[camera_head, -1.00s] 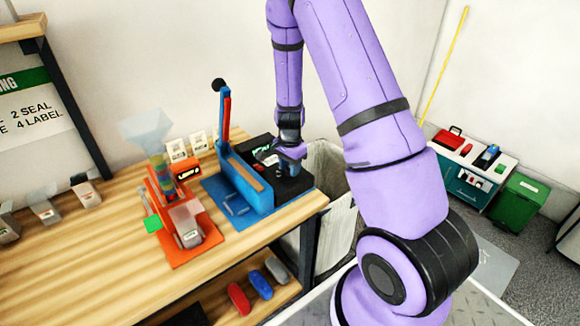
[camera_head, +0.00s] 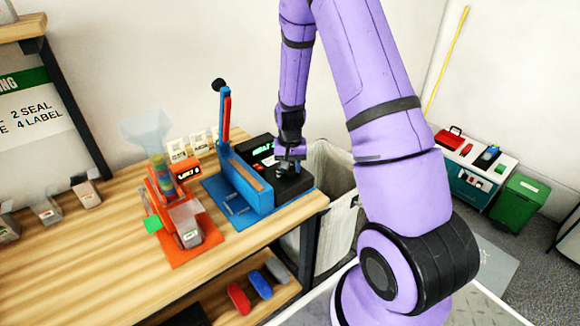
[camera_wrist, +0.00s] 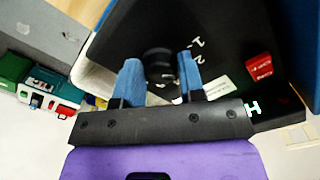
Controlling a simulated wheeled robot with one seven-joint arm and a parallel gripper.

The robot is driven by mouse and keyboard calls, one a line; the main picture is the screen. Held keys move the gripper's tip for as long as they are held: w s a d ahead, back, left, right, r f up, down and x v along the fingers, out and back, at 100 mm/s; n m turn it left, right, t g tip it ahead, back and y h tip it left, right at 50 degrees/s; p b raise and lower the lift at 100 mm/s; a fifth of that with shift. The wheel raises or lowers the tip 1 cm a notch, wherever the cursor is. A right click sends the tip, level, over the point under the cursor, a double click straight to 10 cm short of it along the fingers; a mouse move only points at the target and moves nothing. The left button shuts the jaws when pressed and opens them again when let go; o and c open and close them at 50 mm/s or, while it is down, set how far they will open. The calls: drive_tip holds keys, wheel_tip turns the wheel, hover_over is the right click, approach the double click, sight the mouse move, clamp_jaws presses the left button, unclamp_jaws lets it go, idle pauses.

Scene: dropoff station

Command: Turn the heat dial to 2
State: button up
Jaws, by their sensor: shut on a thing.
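The heat dial (camera_wrist: 160,68) is a black round knob on the black control box (camera_head: 262,147) of the blue heat sealer (camera_head: 247,190). In the wrist view my gripper (camera_wrist: 161,82) has its two blue fingers on either side of the dial, shut on it. White numbers, 1 and 2 among them, show on the black face just right of the dial. The dial's pointer cannot be made out. In the head view my gripper (camera_head: 288,165) is over the box's right end and hides the dial. A small display with green letters shows on the box, too small to read fully.
An orange dispenser (camera_head: 182,240) with a clear hopper stands left of the sealer. The sealer's upright lever (camera_head: 225,115) is left of my gripper. A pale bin (camera_head: 335,205) stands right of the table edge.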

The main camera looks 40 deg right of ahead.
drive_tip(key=shift+n, duration=0.5)
drive_tip(key=o, duration=0.9)
drive_tip(key=shift+r, duration=0.1)
wheel_tip(320, 180, up, 11)
idle(0.6)
